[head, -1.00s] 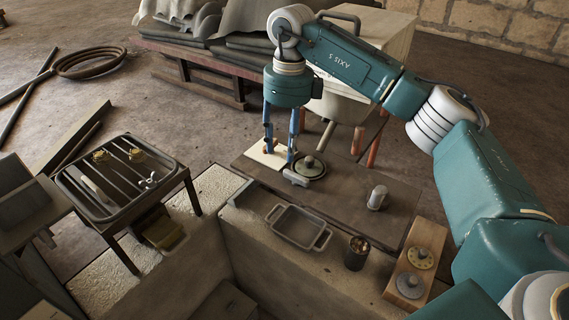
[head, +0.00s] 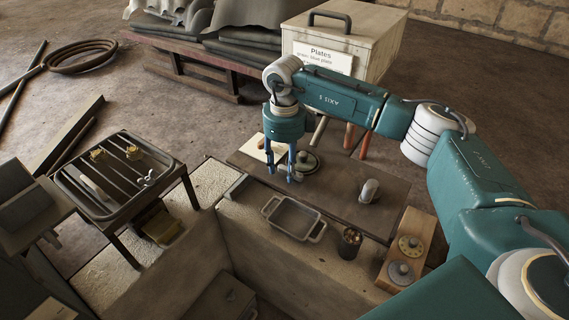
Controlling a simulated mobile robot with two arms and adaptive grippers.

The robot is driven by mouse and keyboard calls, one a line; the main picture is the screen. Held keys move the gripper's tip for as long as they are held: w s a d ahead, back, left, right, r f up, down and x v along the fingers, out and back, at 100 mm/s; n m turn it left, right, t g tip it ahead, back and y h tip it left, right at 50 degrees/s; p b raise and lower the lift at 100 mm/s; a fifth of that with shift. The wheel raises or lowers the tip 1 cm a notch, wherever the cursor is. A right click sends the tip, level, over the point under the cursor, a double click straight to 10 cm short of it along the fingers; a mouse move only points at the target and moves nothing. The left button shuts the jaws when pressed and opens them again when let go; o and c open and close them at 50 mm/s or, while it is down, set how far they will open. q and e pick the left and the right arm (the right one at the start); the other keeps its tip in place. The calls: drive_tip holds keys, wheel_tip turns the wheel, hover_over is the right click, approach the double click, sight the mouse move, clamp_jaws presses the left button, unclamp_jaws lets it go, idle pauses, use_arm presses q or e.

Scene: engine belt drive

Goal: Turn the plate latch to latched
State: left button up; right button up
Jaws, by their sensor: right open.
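My right gripper (head: 282,174) points down over the dark board (head: 333,190), its two blue fingers apart with nothing seen held between them. A round grey-green plate with a knob (head: 307,161) lies on the board just right of the fingers. A cream plate (head: 257,151) with a small brown piece lies behind and left of the gripper, partly covered by it. The grey bar at the front of the round plate is largely hidden by the fingers. I cannot tell which part is the plate latch or how it is turned. My left gripper is out of view.
A grey tray (head: 269,207) stands in front, with a dark cup (head: 350,243) and a wooden block with two discs (head: 386,268) to its right. A grey metal cylinder (head: 369,191) stands on the board. A rack table (head: 68,184) is left; a box labelled Plates (head: 374,50) stands behind.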

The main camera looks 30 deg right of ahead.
drive_tip(key=shift+c, duration=0.2)
clamp_jaws()
